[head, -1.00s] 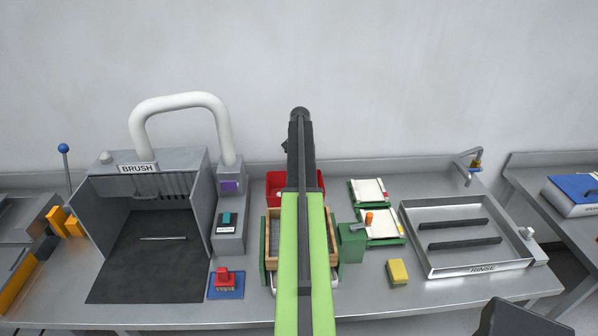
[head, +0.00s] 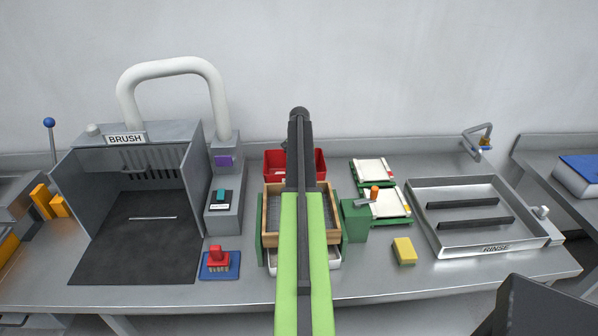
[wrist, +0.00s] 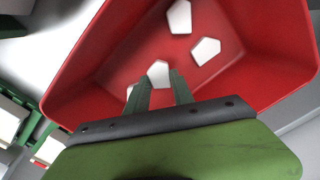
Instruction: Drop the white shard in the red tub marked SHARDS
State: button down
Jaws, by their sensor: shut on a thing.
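The red tub (head: 316,160) stands at the back of the bench, behind the wooden-framed sieve, partly hidden by my arm. In the wrist view the tub (wrist: 95,62) opens beneath my gripper (wrist: 161,82). My gripper is shut on a white shard (wrist: 158,72), which shows between its fingertips over the tub. Two other white shards (wrist: 180,16) (wrist: 205,51) lie on the tub's floor, and a bit of white (wrist: 130,91) shows beside the left finger. The gripper's fingers are hidden in the head view. The SHARDS marking is not visible.
A wooden-framed sieve (head: 273,211) on a green stand is in front of the tub. Green trays (head: 391,221) with white pieces stand to the right, then the RINSE basin (head: 490,246). The BRUSH booth (head: 193,190) is at left. A yellow sponge (head: 404,251) lies near the front.

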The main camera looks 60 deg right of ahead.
jog(key=shift+f, duration=0.35)
jog(key=c, duration=1)
grip_release()
jog(key=shift+r, duration=0.1)
notch_tip(320, 180, up, 17)
jog(key=p, duration=1.7)
jog(key=shift+s+r, duration=0.1)
jog(key=shift+r, duration=0.05)
